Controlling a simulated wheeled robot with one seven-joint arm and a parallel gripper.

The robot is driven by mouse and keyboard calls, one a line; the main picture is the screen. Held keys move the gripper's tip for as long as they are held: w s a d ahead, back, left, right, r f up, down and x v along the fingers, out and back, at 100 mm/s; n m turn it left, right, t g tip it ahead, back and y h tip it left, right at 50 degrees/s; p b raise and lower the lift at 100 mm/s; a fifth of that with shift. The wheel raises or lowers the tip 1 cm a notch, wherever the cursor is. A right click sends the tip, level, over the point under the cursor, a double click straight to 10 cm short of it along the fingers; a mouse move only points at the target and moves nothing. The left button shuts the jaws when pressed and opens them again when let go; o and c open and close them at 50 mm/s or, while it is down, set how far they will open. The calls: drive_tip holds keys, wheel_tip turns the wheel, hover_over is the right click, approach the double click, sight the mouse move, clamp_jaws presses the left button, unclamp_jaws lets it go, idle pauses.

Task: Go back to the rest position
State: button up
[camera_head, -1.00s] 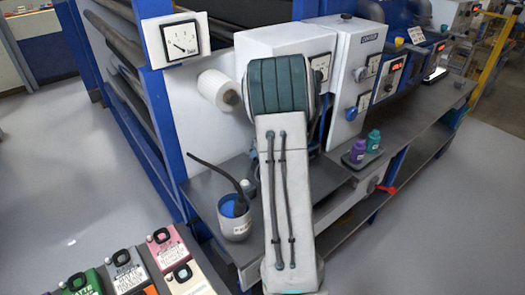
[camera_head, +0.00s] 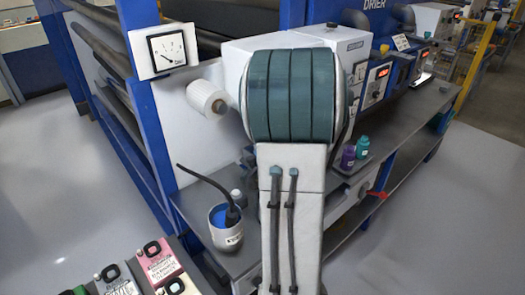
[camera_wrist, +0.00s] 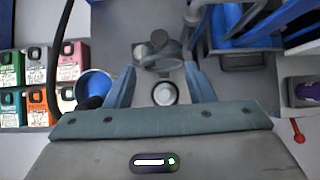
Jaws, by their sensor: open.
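My gripper (camera_wrist: 161,88) shows in the wrist view with its two blue fingers spread apart and nothing held between them. A round white-topped object (camera_wrist: 164,93) lies below the gap between the fingers, apart from them. In the head view my own arm, with a teal-banded joint, fills the middle, and my gripper is hidden behind it or out of frame.
A cup of blue liquid (camera_head: 226,236) with a dark handled tool stands on the grey bench, left of my arm. It also shows in the wrist view (camera_wrist: 96,84). A white roll (camera_head: 206,97) juts out nearby. Purple (camera_head: 348,157) and teal (camera_head: 362,147) bottles stand right. Coloured containers (camera_head: 160,262) stand lower left.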

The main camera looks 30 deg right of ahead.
drive_tip(key=shift+s+r, duration=0.1)
drive_tip(key=shift+r, duration=0.1)
idle(0.4)
drive_tip(key=s+a+r+n+g+y+b, duration=0.15)
drive_tip(key=s+a+n, duration=0.25)
drive_tip(key=a+n, duration=0.55)
drive_tip(key=s+a+r+n+g+y, duration=0.15)
drive_tip(key=s+a+n, duration=0.25)
drive_tip(key=a+n, duration=0.5)
drive_tip(key=s+a+n+h, duration=0.2)
drive_tip(key=s+a+n, duration=0.2)
drive_tip(key=s+n, duration=0.2)
drive_tip(key=s+a+f+n+h+b, duration=0.1)
drive_tip(key=s+a+n, duration=0.3)
drive_tip(key=s+n, duration=0.3)
drive_tip(key=n, duration=0.3)
drive_tip(key=shift+s+f+g+h, duration=0.15)
drive_tip(key=shift+f+g+h, duration=0.15)
drive_tip(key=shift+g+h, duration=0.1)
